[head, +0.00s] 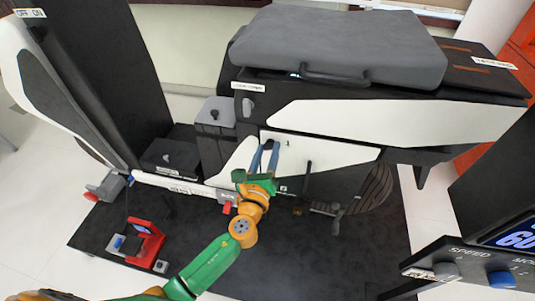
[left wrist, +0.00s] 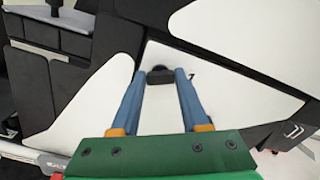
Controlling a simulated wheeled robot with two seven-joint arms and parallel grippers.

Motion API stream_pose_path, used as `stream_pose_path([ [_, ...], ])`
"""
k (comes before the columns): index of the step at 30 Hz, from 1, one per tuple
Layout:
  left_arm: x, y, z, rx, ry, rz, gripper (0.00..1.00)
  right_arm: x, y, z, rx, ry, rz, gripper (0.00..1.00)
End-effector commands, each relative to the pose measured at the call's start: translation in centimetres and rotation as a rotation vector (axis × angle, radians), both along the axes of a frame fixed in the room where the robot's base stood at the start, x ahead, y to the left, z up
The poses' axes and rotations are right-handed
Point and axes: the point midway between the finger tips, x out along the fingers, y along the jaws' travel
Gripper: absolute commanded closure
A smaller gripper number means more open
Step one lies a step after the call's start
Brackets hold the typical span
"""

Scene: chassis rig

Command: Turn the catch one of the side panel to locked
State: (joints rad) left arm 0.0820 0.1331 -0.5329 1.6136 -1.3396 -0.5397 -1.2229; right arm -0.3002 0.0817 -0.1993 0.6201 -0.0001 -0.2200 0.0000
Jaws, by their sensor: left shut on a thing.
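The white side panel (head: 340,152) is on the flank of the black and white chassis in the head view, and its white face also fills the middle of the left wrist view (left wrist: 160,115). A small dark catch (left wrist: 160,76) stands out from the panel between my blue fingertips. My left gripper (head: 265,144) is shut on this catch, its fingers pointing at the panel; it also shows in the left wrist view (left wrist: 160,73). The fingers hide the catch in the head view, and I cannot read its turn position. My right gripper is not in view.
A dark upright lever (head: 308,178) stands just right of my left gripper. A grey padded seat (head: 340,45) tops the chassis. A red stand (head: 147,240) is at lower left on the dark mat (head: 290,255). A SPEED control box (head: 475,262) is at lower right.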

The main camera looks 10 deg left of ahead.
Motion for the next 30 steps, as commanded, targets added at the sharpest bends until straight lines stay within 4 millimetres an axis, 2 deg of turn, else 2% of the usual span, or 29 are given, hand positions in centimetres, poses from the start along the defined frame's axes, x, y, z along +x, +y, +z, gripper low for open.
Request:
stream_pose_path([
  [12,0.0,0.1,-0.4,-0.396,0.0,0.0,1.0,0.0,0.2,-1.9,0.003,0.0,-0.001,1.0],
  [30,0.0,0.2,-0.4,-0.926,-0.001,-0.001,1.0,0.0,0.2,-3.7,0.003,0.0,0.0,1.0],
])
